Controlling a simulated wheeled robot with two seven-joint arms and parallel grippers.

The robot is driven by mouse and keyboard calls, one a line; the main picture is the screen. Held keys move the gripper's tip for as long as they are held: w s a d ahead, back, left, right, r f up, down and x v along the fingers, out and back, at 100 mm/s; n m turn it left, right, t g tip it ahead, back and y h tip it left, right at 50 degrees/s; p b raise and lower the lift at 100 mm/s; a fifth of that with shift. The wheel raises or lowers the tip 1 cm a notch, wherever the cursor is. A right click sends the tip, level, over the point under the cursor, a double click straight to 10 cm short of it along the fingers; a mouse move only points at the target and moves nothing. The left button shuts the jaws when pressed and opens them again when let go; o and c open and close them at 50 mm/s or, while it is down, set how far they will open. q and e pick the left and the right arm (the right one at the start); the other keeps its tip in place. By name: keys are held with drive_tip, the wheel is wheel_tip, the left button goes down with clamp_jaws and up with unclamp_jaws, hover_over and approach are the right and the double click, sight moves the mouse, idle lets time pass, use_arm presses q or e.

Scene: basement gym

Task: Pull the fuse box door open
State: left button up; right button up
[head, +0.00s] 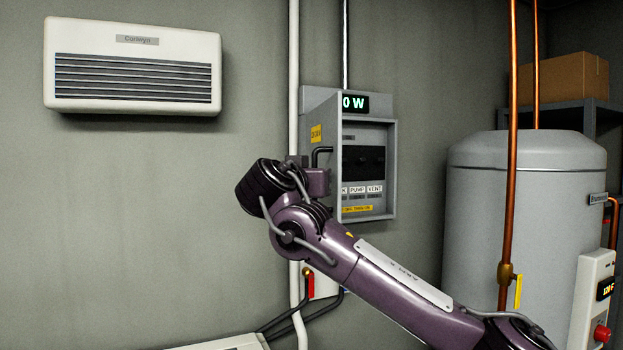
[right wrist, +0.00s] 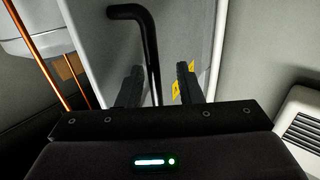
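The grey fuse box (head: 378,104) hangs on the wall. Its door (head: 325,110) carries a yellow label and stands partly open, with its outer face to the left; breakers (head: 363,162) show past its free edge. The bent black door handle (head: 322,151) also shows in the right wrist view (right wrist: 147,35). My right gripper (right wrist: 160,84) is at the door, its two black fingers apart, one on each side of the handle. A gap shows between handle and right finger. In the head view, my purple wrist hides most of the gripper. My left gripper is not in view.
A white pipe (head: 294,70) runs down the wall by the box's left side. A white wall unit (head: 133,67) hangs at upper left. Copper pipes (head: 511,140) and a grey tank (head: 470,230) stand at right.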

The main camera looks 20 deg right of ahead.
drive_tip(key=b+v, duration=0.3)
drive_tip(key=v, duration=0.5)
idle(0.5)
